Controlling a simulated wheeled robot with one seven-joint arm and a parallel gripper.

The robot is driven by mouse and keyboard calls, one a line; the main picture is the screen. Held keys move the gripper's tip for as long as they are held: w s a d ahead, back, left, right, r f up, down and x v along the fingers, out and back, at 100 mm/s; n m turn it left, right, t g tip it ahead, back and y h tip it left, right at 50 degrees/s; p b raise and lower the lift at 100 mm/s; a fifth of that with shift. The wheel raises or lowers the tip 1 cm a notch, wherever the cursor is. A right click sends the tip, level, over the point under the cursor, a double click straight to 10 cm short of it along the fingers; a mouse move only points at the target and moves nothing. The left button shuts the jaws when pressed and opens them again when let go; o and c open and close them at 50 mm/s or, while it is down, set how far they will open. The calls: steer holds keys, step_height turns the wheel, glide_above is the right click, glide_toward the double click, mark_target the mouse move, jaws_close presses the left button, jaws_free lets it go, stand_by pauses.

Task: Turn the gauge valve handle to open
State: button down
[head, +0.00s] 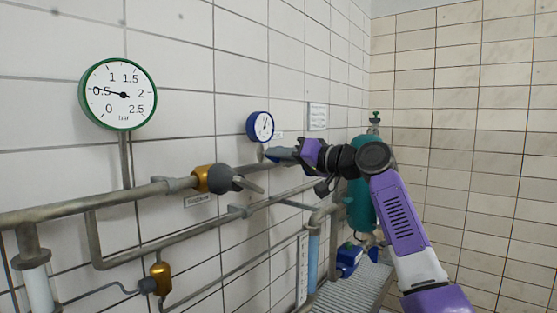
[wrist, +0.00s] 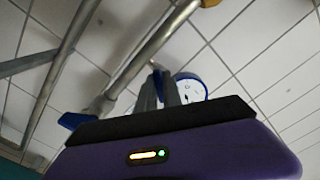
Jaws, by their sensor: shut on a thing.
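My gripper (head: 274,154) reaches in from the right to the wall just below a small blue-rimmed gauge (head: 260,126). In the wrist view, my two grey fingers (wrist: 167,88) are close together beside the same gauge (wrist: 190,90). They are shut on the gauge valve handle, which is mostly hidden by the fingers and the gripper body. I cannot tell its angle. A blue lever-like piece (wrist: 76,120) shows at the left of the gripper body, by a pipe; I cannot tell what it belongs to.
A large green-rimmed gauge (head: 118,94) hangs at left above a grey pipe (head: 90,209) with a brass-and-grey valve (head: 221,179). A smaller brass valve (head: 160,277) sits below. A green tank (head: 361,203) and a blue device (head: 348,258) stand behind my arm. The right tiled wall is bare.

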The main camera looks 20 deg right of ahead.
steer(key=n+b, duration=0.1)
steer(key=n, duration=0.2)
steer(key=shift+f+n, duration=0.15)
steer(key=shift+n, duration=0.15)
steer(key=shift+n+b, duration=0.5)
steer(key=shift+n, duration=1.2)
steer(key=c, duration=1.5)
jaws_free()
steer(key=b+v, duration=0.1)
steer(key=v, duration=0.7)
steer(key=shift+w, duration=0.1)
